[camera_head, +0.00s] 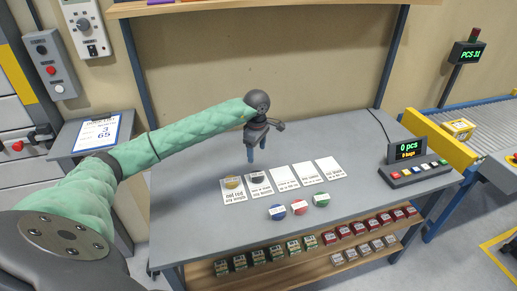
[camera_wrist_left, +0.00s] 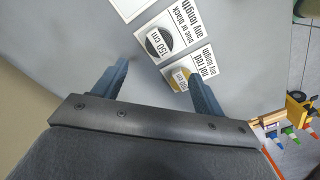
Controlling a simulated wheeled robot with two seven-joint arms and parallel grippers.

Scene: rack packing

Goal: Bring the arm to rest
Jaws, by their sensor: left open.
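My left arm, in a green sleeve, reaches across the table from the left in the head view. My left gripper (camera_head: 257,154) is open and empty, fingers pointing down, above the back part of the table. In the left wrist view the two blue fingers (camera_wrist_left: 158,85) are spread apart with nothing between them. Beyond them lie a card with a black disc (camera_wrist_left: 159,42) and a card with a yellow disc (camera_wrist_left: 181,77). The yellow disc (camera_head: 233,182) and black disc (camera_head: 257,176) also show in the head view. My right gripper is in neither view.
The grey table (camera_head: 190,235) holds a row of white cards; three are bare. Blue (camera_head: 277,212), red (camera_head: 299,207) and green (camera_head: 321,200) discs lie in front. A counter box (camera_head: 408,150) stands at the right. Small boxes line the shelf (camera_head: 310,262) below. A conveyor (camera_head: 490,112) is beyond.

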